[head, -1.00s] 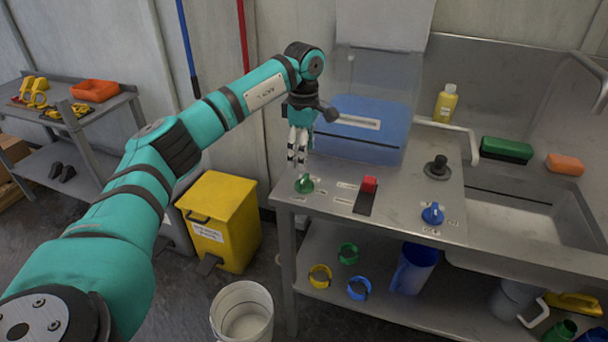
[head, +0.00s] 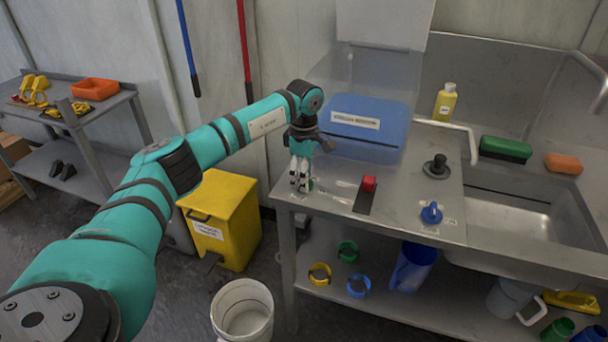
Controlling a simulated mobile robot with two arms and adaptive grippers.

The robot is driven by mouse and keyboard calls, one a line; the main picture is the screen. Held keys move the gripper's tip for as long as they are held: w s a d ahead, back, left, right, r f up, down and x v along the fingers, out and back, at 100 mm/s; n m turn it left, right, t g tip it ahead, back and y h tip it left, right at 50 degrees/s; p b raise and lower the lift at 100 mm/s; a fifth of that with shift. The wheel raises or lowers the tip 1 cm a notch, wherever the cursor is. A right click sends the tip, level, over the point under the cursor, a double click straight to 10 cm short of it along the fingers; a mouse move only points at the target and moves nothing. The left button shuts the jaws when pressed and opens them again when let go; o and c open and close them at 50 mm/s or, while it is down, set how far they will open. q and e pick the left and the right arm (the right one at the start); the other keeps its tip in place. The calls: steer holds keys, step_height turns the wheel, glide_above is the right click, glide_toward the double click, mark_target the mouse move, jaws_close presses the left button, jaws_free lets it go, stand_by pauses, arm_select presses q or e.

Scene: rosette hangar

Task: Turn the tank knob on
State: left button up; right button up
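A green knob (head: 311,184) sits at the left front of the steel counter, mostly hidden behind my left gripper. My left gripper (head: 299,183) points down with its fingertips at this knob. I cannot tell whether the fingers touch it or are closed on it. A blue knob (head: 432,213) stands further right on the counter, with small labels beside it. The labels are too small to read. A clear tank with blue contents (head: 368,128) stands behind the knobs. My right gripper is not in view.
A yellow bin (head: 222,218) and a white bucket (head: 242,310) stand on the floor to the left. A yellow bottle (head: 445,103) is at the back.

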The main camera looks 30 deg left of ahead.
arm_select(q)
steer(key=c, duration=0.6)
steer(key=shift+n, duration=0.4)
steer(key=n+p, duration=0.1)
steer(key=n, duration=0.1)
steer(key=shift+r+n, duration=0.1)
steer(key=shift+n, duration=0.3)
steer(key=n+p, duration=0.1)
steer(key=n, duration=0.2)
steer(key=shift+n, duration=0.3)
steer(key=n+p, duration=0.1)
steer(key=n, duration=0.4)
steer(key=n+p, duration=0.1)
steer(key=n, duration=0.4)
steer(key=shift+n+p, duration=0.4)
